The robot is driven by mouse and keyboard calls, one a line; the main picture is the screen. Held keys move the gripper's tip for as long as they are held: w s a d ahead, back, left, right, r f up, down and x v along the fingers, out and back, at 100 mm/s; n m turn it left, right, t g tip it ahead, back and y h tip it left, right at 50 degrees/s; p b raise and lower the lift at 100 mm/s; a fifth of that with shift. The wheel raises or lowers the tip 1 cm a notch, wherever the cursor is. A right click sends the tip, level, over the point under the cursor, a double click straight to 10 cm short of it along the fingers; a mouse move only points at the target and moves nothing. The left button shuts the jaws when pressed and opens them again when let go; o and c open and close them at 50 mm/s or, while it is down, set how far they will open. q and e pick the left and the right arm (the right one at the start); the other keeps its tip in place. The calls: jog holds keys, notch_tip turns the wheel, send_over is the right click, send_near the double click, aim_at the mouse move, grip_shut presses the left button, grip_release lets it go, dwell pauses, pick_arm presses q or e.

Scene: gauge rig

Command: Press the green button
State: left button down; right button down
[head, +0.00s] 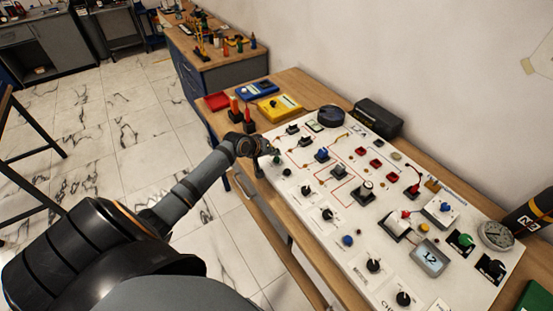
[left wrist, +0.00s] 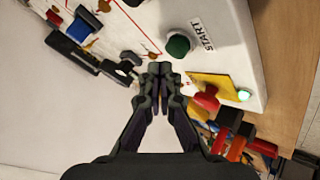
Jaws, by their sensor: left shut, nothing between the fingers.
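The round dark green button (left wrist: 178,45) is on the white panel (left wrist: 225,65) in the left wrist view, beside a START label (left wrist: 202,33). In the head view the green button (head: 276,160) is small at the panel's near left end, close to my left gripper (head: 268,149). In the left wrist view my left gripper (left wrist: 160,70) is shut and empty. Its tips show just below and left of the button; I see no clear contact. My right gripper is in neither view.
The panel carries several knobs, switches and a display (head: 429,257). A small lit green lamp (left wrist: 243,95) and a red knob (left wrist: 207,98) are near the gripper. Orange-red tools (head: 234,105) stand beyond the panel's left end. A black box (head: 377,118) stands behind it.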

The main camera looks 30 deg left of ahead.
aim_at(275, 160)
pick_arm(q)
jog(key=shift+f, duration=0.1)
jog(key=shift+f, duration=0.3)
jog(key=shift+f+b, duration=0.3)
jog(key=shift+f, duration=0.25)
dwell(0.8)
dwell(0.3)
jog(key=shift+r+p, duration=0.95)
jog(key=shift+p, duration=0.15)
jog(key=shift+r, duration=0.1)
notch_tip(275, 160, up, 5)
jog(key=p, duration=0.5)
